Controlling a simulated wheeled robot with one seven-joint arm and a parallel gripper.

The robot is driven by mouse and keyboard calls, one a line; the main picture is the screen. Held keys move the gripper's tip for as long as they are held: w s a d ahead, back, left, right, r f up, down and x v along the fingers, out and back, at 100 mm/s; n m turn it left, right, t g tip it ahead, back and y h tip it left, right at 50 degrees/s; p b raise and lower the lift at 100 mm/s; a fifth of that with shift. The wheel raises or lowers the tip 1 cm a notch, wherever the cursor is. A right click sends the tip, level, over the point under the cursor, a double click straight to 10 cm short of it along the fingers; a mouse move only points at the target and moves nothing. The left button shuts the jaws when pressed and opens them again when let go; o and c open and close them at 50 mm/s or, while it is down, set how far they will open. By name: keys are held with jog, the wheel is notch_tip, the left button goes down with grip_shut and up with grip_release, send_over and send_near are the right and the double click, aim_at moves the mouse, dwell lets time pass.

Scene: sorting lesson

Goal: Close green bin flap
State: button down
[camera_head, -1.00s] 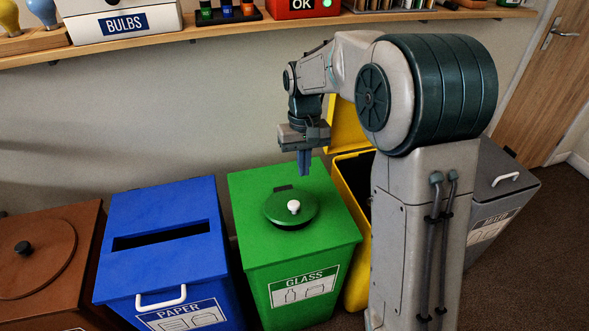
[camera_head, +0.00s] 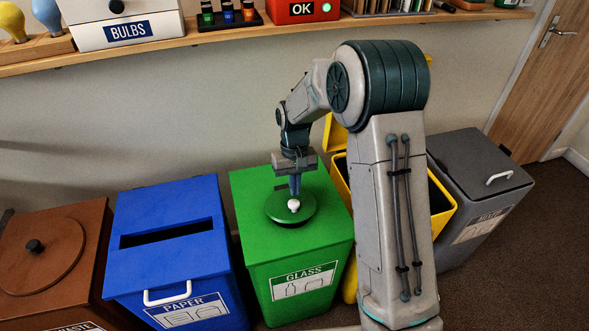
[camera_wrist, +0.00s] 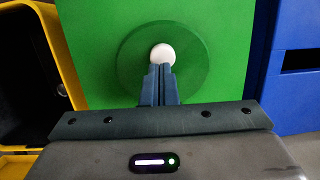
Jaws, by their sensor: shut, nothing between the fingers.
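The green glass bin (camera_head: 255,240) stands in the middle of the row. Its flap is a round green disc (camera_head: 275,210) on the lid with a white knob (camera_head: 294,205). The disc lies flat or nearly flat; a thin dark line shows under its front edge, and I cannot tell whether a gap is left. My gripper (camera_head: 295,191) points down over the disc, just behind the knob in the head view. In the wrist view, the shut blue fingers (camera_wrist: 161,70) reach to the knob (camera_wrist: 162,53) over the disc (camera_wrist: 195,60). Contact is unclear.
The blue paper bin (camera_head: 130,250) is close on the left, with a brown bin (camera_head: 75,285) beyond it. The yellow bin (camera_head: 443,223) stands open on the right, partly behind my arm. A grey bin (camera_head: 470,165) is farther right. A shelf (camera_head: 240,28) runs along the wall above.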

aim_at(297, 207)
jog(key=shift+s+f, duration=0.15)
jog(key=shift+f, duration=0.5)
jog(key=shift+s+f, duration=0.15)
jog(key=shift+f, duration=0.5)
jog(key=shift+f, duration=0.1)
jog(key=s+f+t+b, duration=0.1)
jog(key=f+b, duration=0.1)
jog(key=b, duration=0.1)
jog(key=shift+s+d+f+b, duration=0.1)
jog(key=shift+s+b, duration=0.1)
jog(key=shift+b, duration=0.1)
jog(key=shift+s+d+f, duration=0.1)
jog(key=shift+s+f, duration=0.25)
notch_tip(297, 207, up, 13)
jog(key=p, duration=0.3)
jog(key=s+d+r+t+p, duration=0.1)
jog(key=s+d+r+p, duration=0.1)
jog(key=s, duration=0.4)
jog(key=s+d+r+m+t+p, duration=0.1)
jog(key=s+d+r+p, duration=0.1)
jog(key=s+d+r, duration=0.2)
jog(key=s+d+r+m+t+p, duration=0.1)
jog(key=s+d+r+t, duration=0.1)
jog(key=s+r, duration=0.6)
jog(key=shift+s+d+p, duration=0.4)
jog(key=shift+s+d, duration=0.35)
jog(key=shift+s, duration=0.2)
